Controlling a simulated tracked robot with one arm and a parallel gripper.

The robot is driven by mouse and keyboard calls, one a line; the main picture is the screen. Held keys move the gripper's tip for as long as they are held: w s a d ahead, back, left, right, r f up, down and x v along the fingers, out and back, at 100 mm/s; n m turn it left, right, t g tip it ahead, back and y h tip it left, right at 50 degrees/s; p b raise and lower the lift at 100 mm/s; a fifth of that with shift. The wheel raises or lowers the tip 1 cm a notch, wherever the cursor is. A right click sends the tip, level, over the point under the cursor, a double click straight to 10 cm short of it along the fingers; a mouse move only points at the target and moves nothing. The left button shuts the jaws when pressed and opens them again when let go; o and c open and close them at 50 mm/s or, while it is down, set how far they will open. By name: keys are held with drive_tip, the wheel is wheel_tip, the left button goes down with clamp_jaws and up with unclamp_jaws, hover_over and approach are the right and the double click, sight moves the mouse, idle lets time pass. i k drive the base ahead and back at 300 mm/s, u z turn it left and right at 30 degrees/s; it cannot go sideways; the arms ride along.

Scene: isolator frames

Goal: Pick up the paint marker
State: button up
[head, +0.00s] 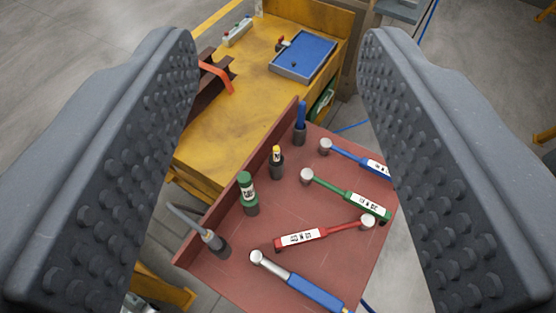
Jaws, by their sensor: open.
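My gripper (279,45) is open, its two dark, studded fingers wide apart at the left and right of the head view, with nothing between them. Beyond and below them is a tilted red tray with tools. A green upright cylinder with a white label (247,190), which looks like the paint marker, stands in a dark holder near the tray's left wall. A yellow-topped dark item (277,161) stands behind it, and a blue upright item (300,122) farther back. I cannot be sure which one is the marker. None touches my gripper.
The red tray (222,262) also holds a grey-shafted tool (207,235) and several handled tools, including a green one (350,197) and a red one (318,234). Behind is a yellow bench (255,75) with a blue tray (303,54) and a brown metal piece (212,78).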

sight(276, 159)
drive_tip(key=z, duration=1.45)
drive_tip(key=k, duration=2.15)
drive_tip(key=u, duration=0.85)
drive_tip(key=i, duration=1.65)
drive_tip(key=z, duration=0.05)
